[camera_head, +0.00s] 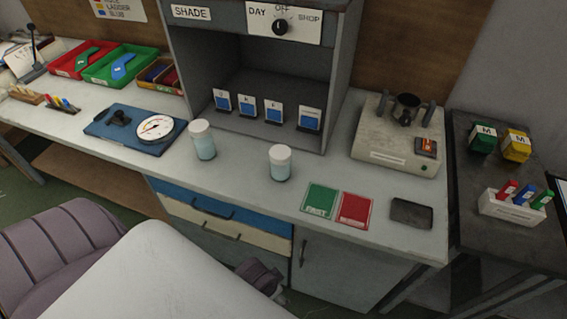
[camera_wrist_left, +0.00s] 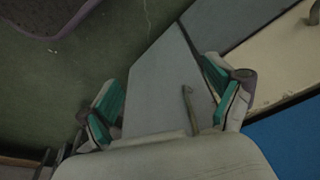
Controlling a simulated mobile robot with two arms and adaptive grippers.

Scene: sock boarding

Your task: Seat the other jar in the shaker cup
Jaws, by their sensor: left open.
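Two jars with white lids and pale blue contents stand upright on the bench: one jar (camera_head: 202,140) left of centre, the other jar (camera_head: 280,163) nearer the middle. The dark shaker cup (camera_head: 406,107) sits on the beige shaker (camera_head: 375,143) at the right, between two grey posts. I cannot tell what is inside it. My left gripper shows in the left wrist view (camera_wrist_left: 167,88), open and empty, its fingers spread before the grey cabinet front, away from both jars. My right gripper is not in view.
A green card (camera_head: 320,199), a red card (camera_head: 355,208) and a dark pad (camera_head: 411,213) lie near the bench's front edge. A blue scale (camera_head: 120,131) is at the left. A grey booth (camera_head: 345,75) stands behind the jars. A chair (camera_head: 60,245) is at lower left.

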